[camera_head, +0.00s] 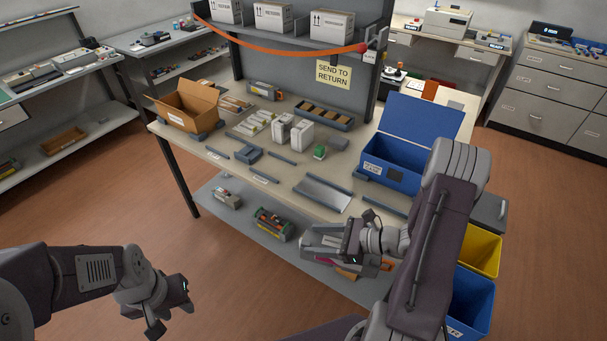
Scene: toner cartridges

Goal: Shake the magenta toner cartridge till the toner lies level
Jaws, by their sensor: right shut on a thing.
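My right gripper (352,238) is in front of the table's near edge, lower middle right of the head view. It is shut on a grey, long cartridge (322,241), partly hidden by the gripper. Small magenta and orange patches show just below and right of it; I cannot tell whether they belong to the cartridge or to things on the lower shelf. The toner inside cannot be seen. My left gripper (174,309) is at the lower left, over the floor, fingers apart and empty.
The table (285,200) holds an open cardboard box (187,106), white cartons (302,133), a grey tray (322,193) and a blue bin (393,165). Cartridges (272,224) lie on its lower shelf. A yellow bin (481,250) and another blue bin (470,298) stand at right. Floor at left is clear.

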